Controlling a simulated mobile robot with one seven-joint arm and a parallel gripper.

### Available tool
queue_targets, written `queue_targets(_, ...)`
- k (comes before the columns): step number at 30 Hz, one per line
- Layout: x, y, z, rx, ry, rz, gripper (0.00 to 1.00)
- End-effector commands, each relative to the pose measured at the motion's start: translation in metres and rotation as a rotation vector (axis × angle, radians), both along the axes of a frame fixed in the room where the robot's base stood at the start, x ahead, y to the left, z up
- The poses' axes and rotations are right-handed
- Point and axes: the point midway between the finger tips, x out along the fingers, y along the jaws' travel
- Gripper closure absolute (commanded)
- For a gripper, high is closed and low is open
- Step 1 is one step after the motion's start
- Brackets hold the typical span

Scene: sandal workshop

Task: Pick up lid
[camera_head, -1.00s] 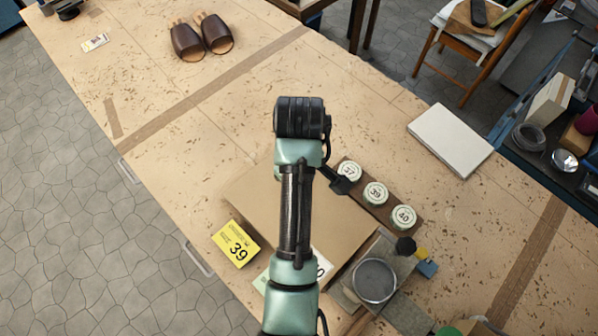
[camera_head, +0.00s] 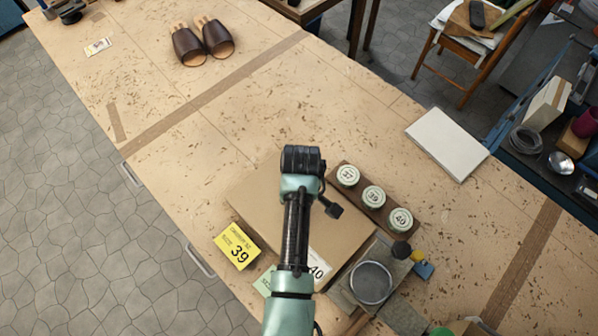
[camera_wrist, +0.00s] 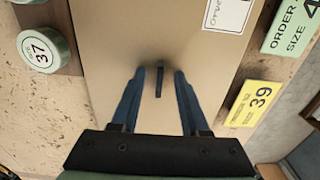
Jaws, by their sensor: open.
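A flat brown cardboard lid (camera_head: 255,200) lies on the workbench under my arm, with a white label marked 40 (camera_head: 318,268) near its front edge. In the wrist view the lid (camera_wrist: 108,50) fills the middle, and a thin dark upright tab (camera_wrist: 158,84) shows on it. My gripper (camera_wrist: 159,76) is open, its two blue fingers on either side of the tab with gaps to both. I cannot tell whether the fingertips touch the lid. In the head view my arm hides the fingers and the tab.
A dark rack of round tins marked 37, 39 and 40 (camera_head: 373,195) stands right of the lid. A yellow card marked 39 (camera_head: 236,246) lies to its left. Brown sandals (camera_head: 203,42) lie at the back; the bench between is clear.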

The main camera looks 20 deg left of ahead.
Motion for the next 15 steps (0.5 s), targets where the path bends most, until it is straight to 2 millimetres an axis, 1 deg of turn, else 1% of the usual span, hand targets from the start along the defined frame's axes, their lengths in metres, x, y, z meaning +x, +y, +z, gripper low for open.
queue_targets(3, -0.0001, 0.0001, 0.0000, 0.000, 0.000, 0.000, 0.55)
queue_targets(5, -0.0001, 0.0001, 0.0001, 0.000, 0.000, 0.000, 0.66)
queue_targets(9, -0.0001, 0.0001, 0.0002, 0.000, 0.000, 0.000, 0.91)
queue_targets(11, -0.0001, 0.0001, 0.0002, 0.000, 0.000, 0.000, 1.00)
queue_targets(15, -0.0001, 0.0000, 0.0003, 0.000, 0.001, 0.000, 1.00)
